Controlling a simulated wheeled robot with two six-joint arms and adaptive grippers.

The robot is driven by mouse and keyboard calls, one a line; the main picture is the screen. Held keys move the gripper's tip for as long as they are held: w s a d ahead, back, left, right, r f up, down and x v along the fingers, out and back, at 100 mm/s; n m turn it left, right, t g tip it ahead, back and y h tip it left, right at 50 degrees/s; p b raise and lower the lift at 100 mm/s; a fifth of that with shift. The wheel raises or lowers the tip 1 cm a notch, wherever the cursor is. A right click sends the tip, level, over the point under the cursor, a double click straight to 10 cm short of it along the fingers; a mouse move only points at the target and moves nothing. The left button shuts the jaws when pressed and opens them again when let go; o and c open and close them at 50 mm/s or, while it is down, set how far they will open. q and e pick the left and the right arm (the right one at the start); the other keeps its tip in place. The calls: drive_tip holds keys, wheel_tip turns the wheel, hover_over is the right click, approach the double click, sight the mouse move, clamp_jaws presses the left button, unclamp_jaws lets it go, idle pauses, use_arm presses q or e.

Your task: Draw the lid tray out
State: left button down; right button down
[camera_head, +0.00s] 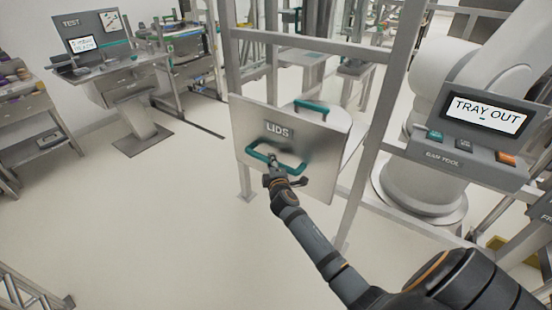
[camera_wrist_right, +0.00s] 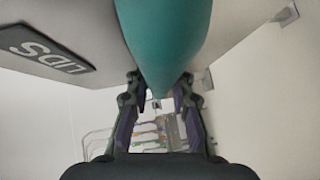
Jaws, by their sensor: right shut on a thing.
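The lid tray's grey front panel (camera_head: 315,165) carries a dark "LIDS" label (camera_head: 278,130) and a teal bar handle (camera_head: 290,166). It stands in a metal frame, with part of a round pale body and a second teal handle (camera_head: 311,106) behind it. The label also shows there (camera_wrist_right: 45,48). My left gripper is not in view.
Metal posts (camera_head: 376,100) of the frame stand right of the panel. A panel screen (camera_head: 487,113) at the right reads "TRAY OUT", with a large white robot arm (camera_head: 425,170) behind it. A test desk (camera_head: 110,75) stands far left. The floor in front is clear.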

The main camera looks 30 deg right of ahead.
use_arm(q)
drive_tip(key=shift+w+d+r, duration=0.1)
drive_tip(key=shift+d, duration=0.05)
use_arm(e)
drive_tip(key=a, duration=0.1)
drive_tip(key=s+a, duration=0.1)
drive_tip(key=a, duration=0.1)
drive_tip(key=s+a, duration=0.1)
drive_tip(key=shift+a+f, duration=0.1)
drive_tip(key=shift+a, duration=0.2)
drive_tip(key=c, duration=1.1)
unclamp_jaws()
drive_tip(key=shift+c, duration=0.2)
drive_tip(key=v, duration=1.2)
